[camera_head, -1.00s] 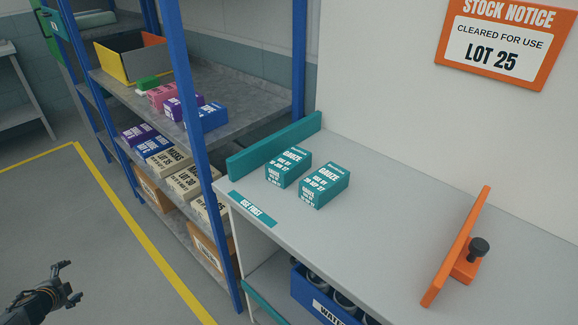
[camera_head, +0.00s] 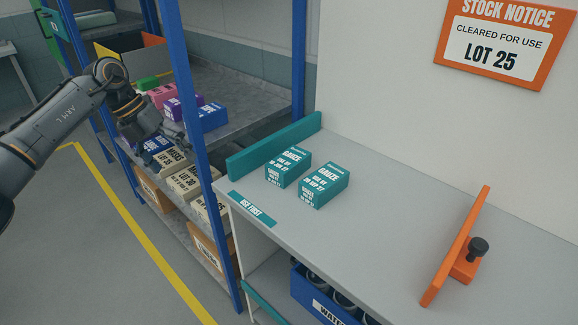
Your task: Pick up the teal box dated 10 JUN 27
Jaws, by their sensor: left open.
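Two teal gauze boxes stand side by side on the grey counter. The left teal box (camera_head: 288,168) has a use-by date that seems to read 10 JUN 27, in small print. The right teal box (camera_head: 324,186) seems to read 20 SEP 27. Both are upright, with a narrow gap between them. My left gripper (camera_head: 172,146) is open and empty, raised in front of the blue-post shelf, well to the left of the teal boxes. It covers part of the shelf boxes behind it. My right gripper is not in view.
A blue shelf post (camera_head: 205,165) stands between my left gripper and the counter (camera_head: 385,215). A teal rail (camera_head: 275,148) edges the counter's left end. A USE FIRST label (camera_head: 252,208) lies before the boxes. An orange divider (camera_head: 457,250) stands at right; the counter between is clear.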

